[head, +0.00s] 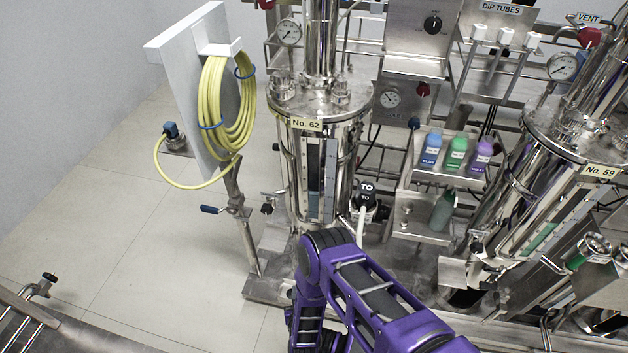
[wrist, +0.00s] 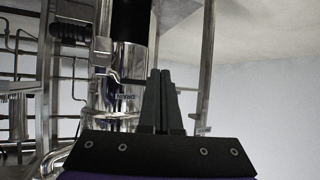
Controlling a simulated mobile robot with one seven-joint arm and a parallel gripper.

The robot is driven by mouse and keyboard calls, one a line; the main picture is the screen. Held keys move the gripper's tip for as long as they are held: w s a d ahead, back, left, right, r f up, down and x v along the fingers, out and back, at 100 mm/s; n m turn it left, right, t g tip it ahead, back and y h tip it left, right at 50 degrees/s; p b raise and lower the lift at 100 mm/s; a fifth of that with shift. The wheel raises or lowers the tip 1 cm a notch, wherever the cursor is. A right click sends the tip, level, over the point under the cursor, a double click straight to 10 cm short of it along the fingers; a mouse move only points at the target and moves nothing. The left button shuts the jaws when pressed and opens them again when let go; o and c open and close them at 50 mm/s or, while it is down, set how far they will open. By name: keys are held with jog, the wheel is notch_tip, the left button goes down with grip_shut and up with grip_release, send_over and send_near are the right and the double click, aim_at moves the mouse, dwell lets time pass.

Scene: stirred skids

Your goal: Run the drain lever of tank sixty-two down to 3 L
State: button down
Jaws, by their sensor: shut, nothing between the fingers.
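Tank sixty-two (head: 299,150) is an upright shiny steel cylinder labelled "No. 62" in the head view. A vertical sight gauge (head: 321,180) runs down its front; its level is too small to read. In the wrist view, a label that seems to read "DRAIN" (wrist: 126,96) appears turned over on shiny steel. A thin dark bent rod runs just above it; I cannot tell if it is the drain lever. My gripper (wrist: 160,73) is shut and empty, its fingertips appearing just right of that label. In the head view my purple arm hides the gripper and the tank's foot.
A yellow hose coil (head: 227,100) hangs on a white panel at left. Tank No. 59 (head: 560,120) stands at right. Blue, green and violet bottles (head: 456,152) stand on a shelf between the tanks. A black "TO" tag (head: 367,188) is beside tank sixty-two.

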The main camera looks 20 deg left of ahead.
notch_tip(320, 180, up, 6)
jog(key=s+d+r+m+t+h, duration=0.1)
jog(key=s+d+m+h, duration=0.1)
jog(key=m, duration=1.8)
jog(key=r+b+x, duration=0.1)
jog(key=b+x, duration=0.1)
jog(key=x, duration=1.1)
jog(key=shift+w+m, duration=0.3)
jog(key=shift+w, duration=0.3)
jog(key=shift+d, duration=0.3)
